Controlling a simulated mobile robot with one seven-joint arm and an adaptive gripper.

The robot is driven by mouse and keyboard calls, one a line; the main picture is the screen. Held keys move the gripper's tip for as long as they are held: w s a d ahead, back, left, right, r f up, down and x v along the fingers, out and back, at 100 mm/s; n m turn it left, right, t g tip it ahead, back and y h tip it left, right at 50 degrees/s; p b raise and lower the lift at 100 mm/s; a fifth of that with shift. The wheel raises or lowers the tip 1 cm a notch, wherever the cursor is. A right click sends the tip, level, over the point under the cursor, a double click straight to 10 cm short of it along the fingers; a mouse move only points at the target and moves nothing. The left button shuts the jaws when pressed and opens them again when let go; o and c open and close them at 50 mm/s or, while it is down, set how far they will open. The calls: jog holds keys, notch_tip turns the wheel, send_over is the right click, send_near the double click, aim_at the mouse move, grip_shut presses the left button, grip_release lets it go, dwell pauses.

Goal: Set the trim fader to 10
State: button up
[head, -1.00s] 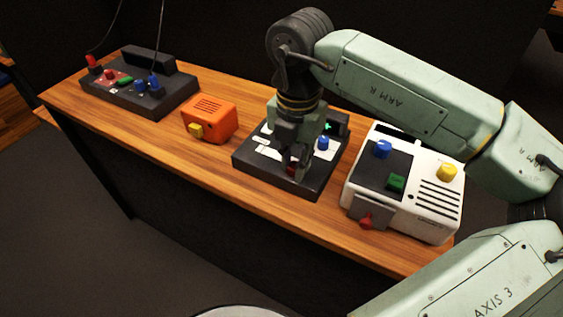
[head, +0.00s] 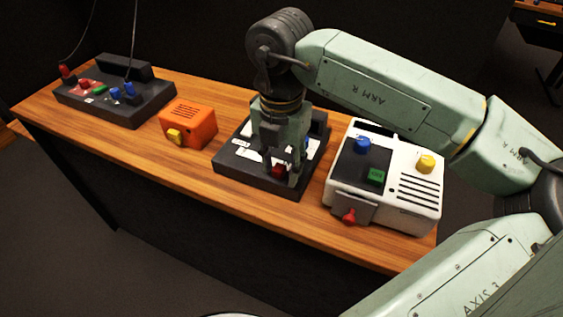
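The dark panel (head: 228,160) with white label patches lies in the middle of the wooden table. My gripper (head: 282,172) points down over its front right part. A red control (head: 278,170) shows at the fingertips, low on the panel. The fingers look apart around or just behind it; I cannot tell whether they touch it. A blue knob (head: 306,143) is mostly hidden behind the gripper. No trim label or scale is readable, so I cannot tell which control is the trim fader or its setting.
A white box (head: 400,200) with blue, green, yellow and red controls stands close on the right. An orange box (head: 190,122) with a yellow knob stands to the left. Another dark panel (head: 135,108) sits at the far left. Bare table (head: 180,165) shows along the front edge.

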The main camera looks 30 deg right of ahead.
aim_at(281, 168)
notch_tip(281, 168, up, 12)
dwell(0.6)
dwell(0.4)
